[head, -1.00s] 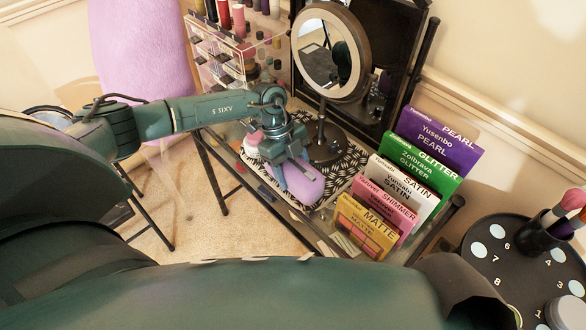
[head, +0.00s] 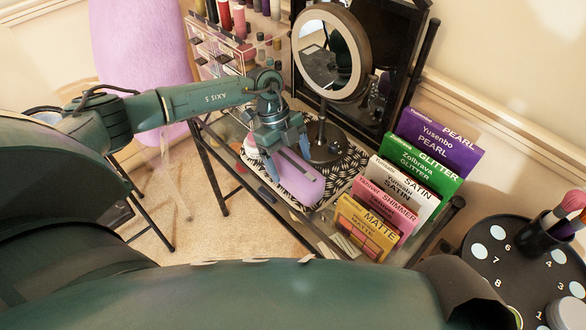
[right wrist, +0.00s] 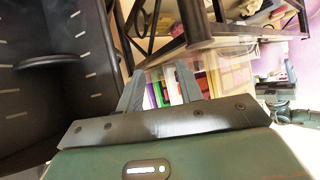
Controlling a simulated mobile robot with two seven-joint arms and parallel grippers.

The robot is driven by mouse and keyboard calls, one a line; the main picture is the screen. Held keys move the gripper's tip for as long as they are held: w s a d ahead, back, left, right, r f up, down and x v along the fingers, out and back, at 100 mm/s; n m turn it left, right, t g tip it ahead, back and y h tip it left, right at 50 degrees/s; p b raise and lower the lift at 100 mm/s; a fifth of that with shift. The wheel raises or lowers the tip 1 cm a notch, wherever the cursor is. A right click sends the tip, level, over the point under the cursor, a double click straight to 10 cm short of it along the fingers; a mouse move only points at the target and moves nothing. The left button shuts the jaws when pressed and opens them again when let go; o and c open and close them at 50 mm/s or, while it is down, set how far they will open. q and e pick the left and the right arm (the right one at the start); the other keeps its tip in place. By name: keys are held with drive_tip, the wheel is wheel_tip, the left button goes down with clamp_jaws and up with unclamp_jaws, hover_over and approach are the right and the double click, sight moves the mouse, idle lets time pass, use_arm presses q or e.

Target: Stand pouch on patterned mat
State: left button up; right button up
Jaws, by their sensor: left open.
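The purple pouch (head: 300,187) lies on the black-and-white patterned mat (head: 350,161), long side down, with a dark strip along its top. My left gripper (head: 288,162) is open over the pouch's rear part, with a blue-grey finger on each side of it. Whether the fingers touch the pouch I cannot tell, and the gripper hides its rear end. My right gripper (right wrist: 160,90) shows only in the right wrist view, fingers apart with nothing held between them.
A round mirror (head: 331,50) on a dark stand rises right behind the left gripper. Upright palette boxes (head: 400,190) line the right of the glass table. A clear organizer (head: 235,60) stands at the back left. A black round tray (head: 500,260) sits at the right.

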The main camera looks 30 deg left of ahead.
use_arm(q)
drive_tip(key=v, duration=0.7)
drive_tip(key=shift+w+a+r, duration=0.15)
drive_tip(key=shift+r, duration=0.25)
drive_tip(key=shift+a+r, duration=0.15)
drive_tip(key=shift+r, duration=0.25)
